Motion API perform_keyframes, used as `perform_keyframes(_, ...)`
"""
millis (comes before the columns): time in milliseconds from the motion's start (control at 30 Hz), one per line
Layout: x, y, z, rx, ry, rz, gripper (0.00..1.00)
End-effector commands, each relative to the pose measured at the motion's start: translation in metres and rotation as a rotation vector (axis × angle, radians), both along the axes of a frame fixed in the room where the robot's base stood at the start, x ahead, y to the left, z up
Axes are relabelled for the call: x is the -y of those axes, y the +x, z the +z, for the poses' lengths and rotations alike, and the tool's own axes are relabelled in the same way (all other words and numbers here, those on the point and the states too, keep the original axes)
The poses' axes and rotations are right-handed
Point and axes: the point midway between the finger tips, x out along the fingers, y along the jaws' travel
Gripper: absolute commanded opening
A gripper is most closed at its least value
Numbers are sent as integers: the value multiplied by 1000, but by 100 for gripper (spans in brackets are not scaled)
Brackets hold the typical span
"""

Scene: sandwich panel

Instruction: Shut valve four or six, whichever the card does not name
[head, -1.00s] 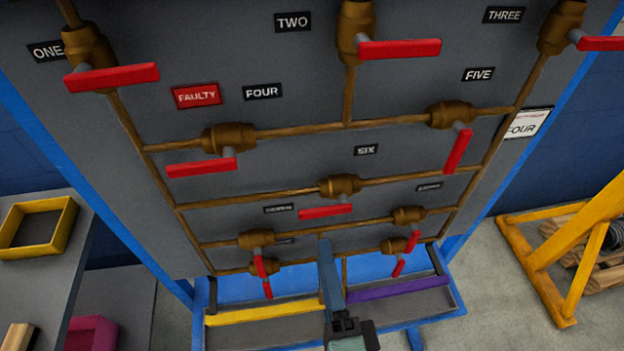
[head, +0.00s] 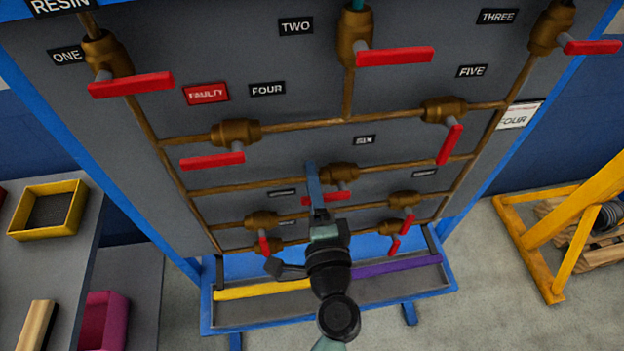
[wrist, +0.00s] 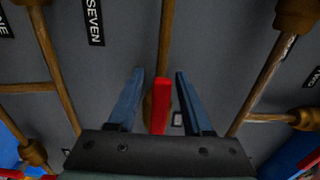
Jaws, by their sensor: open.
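Valve six (head: 340,173) is a brass body on a horizontal pipe, under the SIX label (head: 364,140); its red handle (head: 340,196) lies along the pipe, partly hidden by my gripper. My gripper (head: 312,170) is at that handle. In the wrist view my gripper (wrist: 160,74) is open, with the red handle (wrist: 160,105) between its fingers and gaps showing on both sides. Valve four (head: 235,132) has its red handle (head: 212,161) roughly along its pipe, beside the FOUR label (head: 267,89) and a red FAULTY tag (head: 206,94). A white card (head: 519,116) at the panel's right edge reads FOUR.
Valve five (head: 444,110) has its handle across its pipe. A tray (head: 225,320) with yellow and purple strips runs below the panel. A yellow stand (head: 560,240) is at right, a shelf with bins at left.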

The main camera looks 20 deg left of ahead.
Motion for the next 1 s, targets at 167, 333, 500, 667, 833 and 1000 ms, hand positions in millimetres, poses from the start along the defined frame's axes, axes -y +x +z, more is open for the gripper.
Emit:
perform_keyframes(167,0,0,0,0,0,0,39)
perform_keyframes(333,0,0,0,0,0,0,9)
perform_keyframes(500,0,0,0,0,0,0,0)
perform_keyframes(667,0,0,0,0,0,0,0)
perform_keyframes(833,0,0,0,0,0,0,0)
perform_keyframes(1000,0,0,0,0,0,0,0)
